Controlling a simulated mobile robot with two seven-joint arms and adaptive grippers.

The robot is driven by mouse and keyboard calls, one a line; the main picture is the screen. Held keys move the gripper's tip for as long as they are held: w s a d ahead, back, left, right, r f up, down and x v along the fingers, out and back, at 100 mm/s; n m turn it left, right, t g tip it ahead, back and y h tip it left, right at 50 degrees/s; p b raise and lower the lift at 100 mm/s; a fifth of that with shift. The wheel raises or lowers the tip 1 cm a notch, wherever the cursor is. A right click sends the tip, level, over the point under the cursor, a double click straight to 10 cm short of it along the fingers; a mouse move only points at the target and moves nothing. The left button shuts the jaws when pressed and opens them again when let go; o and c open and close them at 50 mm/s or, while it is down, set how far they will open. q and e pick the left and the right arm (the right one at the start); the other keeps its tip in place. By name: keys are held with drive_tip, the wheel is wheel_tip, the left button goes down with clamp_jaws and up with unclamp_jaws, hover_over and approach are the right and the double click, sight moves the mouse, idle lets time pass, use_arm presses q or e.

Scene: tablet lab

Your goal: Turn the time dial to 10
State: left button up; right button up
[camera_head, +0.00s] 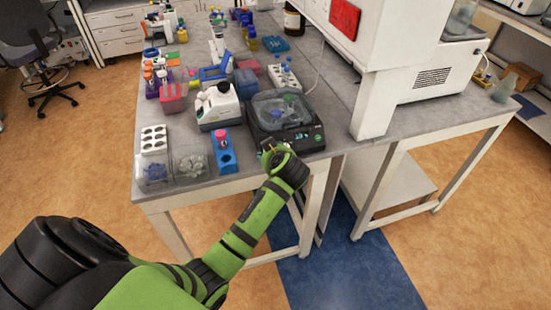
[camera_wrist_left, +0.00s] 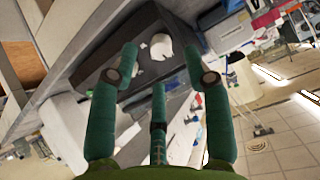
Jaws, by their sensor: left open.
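A black centrifuge-like device (camera_head: 258,128) with a clear domed lid (camera_head: 282,108) stands at the table's front edge. In the head view, my left gripper (camera_head: 274,151) is at the left part of its front panel and partly hides it. The wrist view shows the dark panel (camera_wrist_left: 128,42) with a white round knob (camera_wrist_left: 163,48) between the spread fingers of the gripper (camera_wrist_left: 160,66). The gripper is open. I cannot tell whether it touches the knob. The dial's labels and setting are too small to read, so I cannot confirm which dial this is.
A blue tube holder (camera_head: 223,157) and a white microscope-like instrument (camera_head: 217,108) stand left of the device. A large white machine (camera_head: 385,60) stands to its right. The blue floor strip (camera_head: 345,265) in front of the table is clear.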

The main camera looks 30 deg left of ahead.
use_arm(q)
drive_tip(key=v, duration=0.8)
drive_tip(key=shift+f, duration=0.15)
drive_tip(key=s+d+f+m+g+h+b, duration=0.1)
drive_tip(key=s+d+f+m+h, duration=0.2)
drive_tip(key=f, duration=0.9)
drive_tip(key=s+d+f+m+g+b, duration=0.15)
drive_tip(key=s+f, duration=0.25)
drive_tip(key=f, duration=0.8)
drive_tip(key=s+d+f+m+h+b, duration=0.15)
drive_tip(key=s+f+m, duration=0.25)
drive_tip(key=f, duration=0.7)
drive_tip(key=s+f+g+h, duration=0.1)
drive_tip(key=s+f, duration=0.5)
drive_tip(key=s, duration=0.4)
drive_tip(key=s+f+m+g+h+b, duration=0.1)
drive_tip(key=s+f, duration=0.5)
drive_tip(key=s, duration=0.4)
drive_tip(key=s+f+g+h+b, duration=0.1)
drive_tip(key=s+f+g, duration=0.1)
drive_tip(key=s+f, duration=0.5)
drive_tip(key=s, duration=0.4)
drive_tip(key=shift+m, duration=0.25)
